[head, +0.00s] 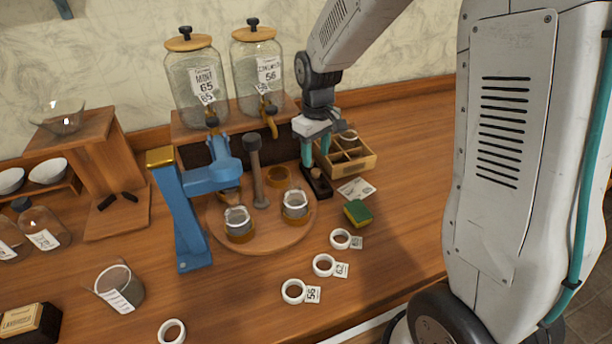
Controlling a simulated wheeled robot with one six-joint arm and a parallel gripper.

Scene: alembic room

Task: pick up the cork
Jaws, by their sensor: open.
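A small brown cork (317,173) sits in the head view on a narrow dark holder (318,190) on the wooden counter, just right of the round wooden board. My gripper (316,161) points down above it with its teal fingers apart. The fingertips are close to the cork, one toward each side of it. I cannot tell whether they touch it. Nothing shows between the fingers higher up.
A divided wooden box (352,164) stands close on the right. A card (356,189) and a green and yellow sponge (358,213) lie in front. The round board (262,236) carries jars. A blue press (184,215) stands left. Glass dispensers (197,85) stand behind.

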